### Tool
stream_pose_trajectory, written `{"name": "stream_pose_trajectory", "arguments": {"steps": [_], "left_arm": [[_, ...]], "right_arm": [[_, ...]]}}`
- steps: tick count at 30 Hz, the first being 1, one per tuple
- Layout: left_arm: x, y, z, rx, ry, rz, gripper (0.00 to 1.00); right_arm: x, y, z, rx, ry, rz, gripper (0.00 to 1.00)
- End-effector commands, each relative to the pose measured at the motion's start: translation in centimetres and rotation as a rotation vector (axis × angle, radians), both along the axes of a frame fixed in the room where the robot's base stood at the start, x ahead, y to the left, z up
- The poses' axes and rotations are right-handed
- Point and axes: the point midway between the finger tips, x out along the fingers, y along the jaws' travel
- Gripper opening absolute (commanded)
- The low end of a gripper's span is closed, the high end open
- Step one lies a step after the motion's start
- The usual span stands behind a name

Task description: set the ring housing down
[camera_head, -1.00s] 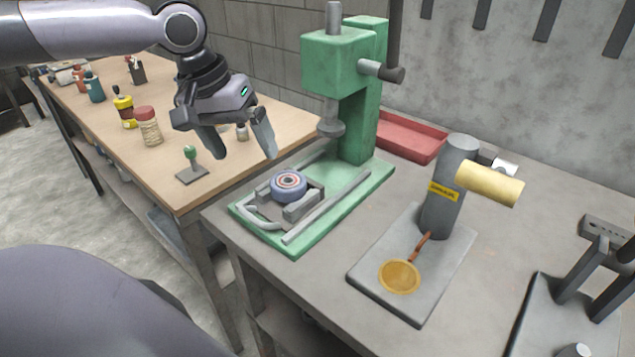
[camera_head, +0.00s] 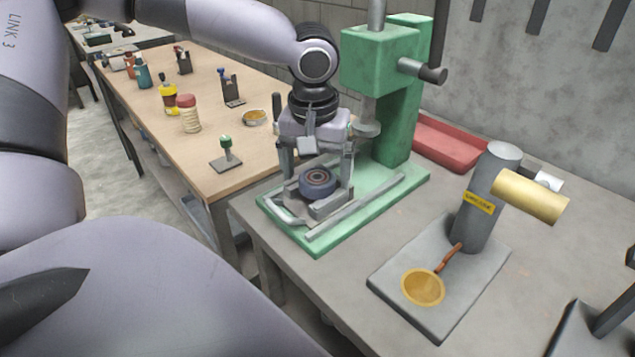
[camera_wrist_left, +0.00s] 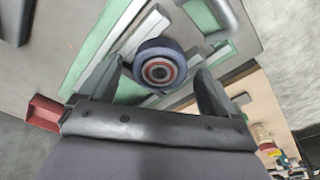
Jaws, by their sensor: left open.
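The ring housing (camera_head: 318,182) is a round blue-grey ring with red and pale circles on its top face. It sits in the grey fixture (camera_head: 329,206) on the base of the green press (camera_head: 387,190). My left gripper (camera_head: 318,170) is open above the press base, its fingers on either side of the ring housing in the head view. In the left wrist view the ring housing (camera_wrist_left: 160,68) lies between the two spread fingers, with gaps at its sides. I cannot tell the exact height of the fingertips. My right gripper is not in view.
The press column (camera_head: 400,120) and ram (camera_head: 366,118) stand close to my left gripper. A red tray (camera_head: 450,146) lies behind. A grey post stand (camera_head: 482,200) with a yellow roll is to the right. A wooden table (camera_head: 205,160) with bottles stands to the left.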

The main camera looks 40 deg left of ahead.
Motion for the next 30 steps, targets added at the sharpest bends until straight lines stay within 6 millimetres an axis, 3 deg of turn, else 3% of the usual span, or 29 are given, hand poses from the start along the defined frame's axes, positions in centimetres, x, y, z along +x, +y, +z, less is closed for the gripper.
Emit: {"name": "stream_pose_trajectory", "arguments": {"steps": [8,15,23,30], "left_arm": [[0.1,0.0,-0.3,0.001,-0.002,-0.001,0.88],[0.1,0.0,-0.2,0.001,-0.004,-0.001,0.13],[0.1,0.0,0.0,0.0,-0.004,-0.001,0.13],[0.2,0.0,2.2,0.001,-0.009,0.001,0.13]], "right_arm": [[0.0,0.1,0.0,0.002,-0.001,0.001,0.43],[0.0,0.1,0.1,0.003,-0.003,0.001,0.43],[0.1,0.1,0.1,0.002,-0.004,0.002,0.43],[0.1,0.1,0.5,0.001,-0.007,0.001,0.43]]}}
